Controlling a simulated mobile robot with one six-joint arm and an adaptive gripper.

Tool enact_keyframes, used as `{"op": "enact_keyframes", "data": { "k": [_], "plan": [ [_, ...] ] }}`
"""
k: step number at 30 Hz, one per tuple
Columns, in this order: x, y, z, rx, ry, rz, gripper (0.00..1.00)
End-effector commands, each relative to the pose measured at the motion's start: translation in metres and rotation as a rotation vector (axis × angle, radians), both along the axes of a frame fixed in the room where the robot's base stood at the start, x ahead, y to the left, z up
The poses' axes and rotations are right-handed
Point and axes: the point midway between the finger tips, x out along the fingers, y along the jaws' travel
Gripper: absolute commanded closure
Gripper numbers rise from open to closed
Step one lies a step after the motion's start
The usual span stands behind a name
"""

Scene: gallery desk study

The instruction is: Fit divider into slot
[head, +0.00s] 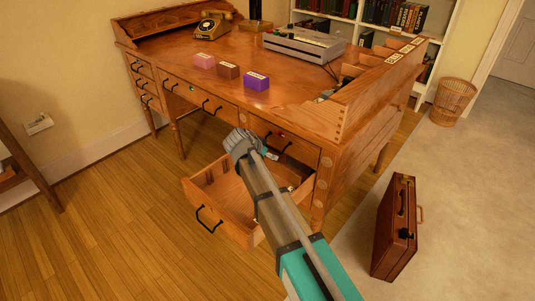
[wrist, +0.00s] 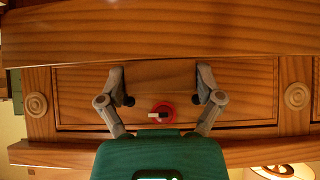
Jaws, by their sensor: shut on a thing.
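My gripper (head: 242,140) is above the open lower drawer (head: 215,205) of the wooden desk in the head view. In the wrist view, my gripper's fingers (wrist: 161,84) are shut on the ends of a flat wooden divider (wrist: 160,77), which blends with the wood behind it. The arm hides the divider in the head view. The drawer is pulled out, and dark slot-like gaps show at its far-left inner wall. The arm covers part of its inside, so I cannot tell which slot lines up with the divider.
A closed drawer front with a red round piece (wrist: 163,113) is close behind the gripper. Pink, brown and purple boxes (head: 256,82) stand on the desktop, with a grey device (head: 304,44) behind. A brown briefcase (head: 396,228) stands on the floor at right.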

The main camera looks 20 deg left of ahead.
Motion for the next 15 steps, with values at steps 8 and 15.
{"op": "enact_keyframes", "data": {
  "k": [8,15],
  "plan": [
    [0.0,0.0,-0.0059,0.0,0.0,0.0,0.65],
    [0.0001,0.0,-0.01,0.0,0.0,0.0,0.65]
  ]
}}
